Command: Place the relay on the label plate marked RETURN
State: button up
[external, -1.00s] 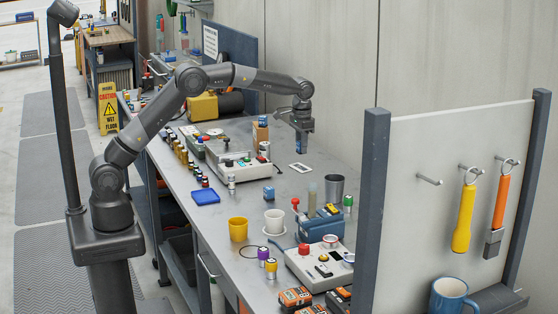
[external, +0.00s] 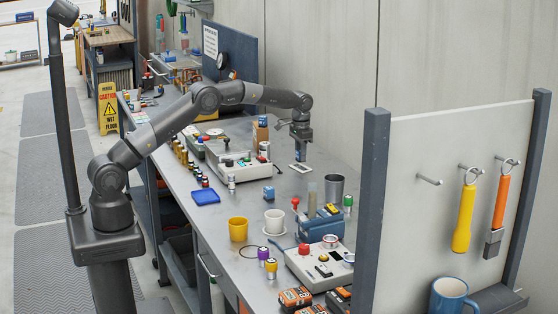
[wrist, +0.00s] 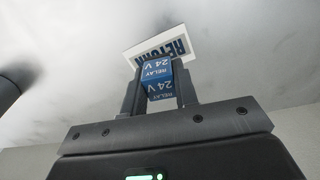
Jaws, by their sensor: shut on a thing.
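The relay (wrist: 158,72) is a blue block with white lettering "RELAY 24 V". My gripper (wrist: 160,88) is shut on it, one finger on each side, in the wrist view. The label plate marked RETURN (wrist: 178,43) is white with dark letters and lies just beyond the relay, partly covered by it. In the external view my gripper (external: 300,152) points down over the white label plate (external: 300,168) on the bench. The relay's lower end is at or very close to the plate; I cannot tell whether they touch.
A control box (external: 235,165) with levers stands left of the plate on the bench (external: 325,165). The bench right around the plate is clear.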

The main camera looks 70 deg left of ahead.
jog(key=shift+f, duration=1.2)
jog(key=shift+f, duration=0.15)
jog(key=o, duration=1)
jog(key=shift+c, duration=0.2)
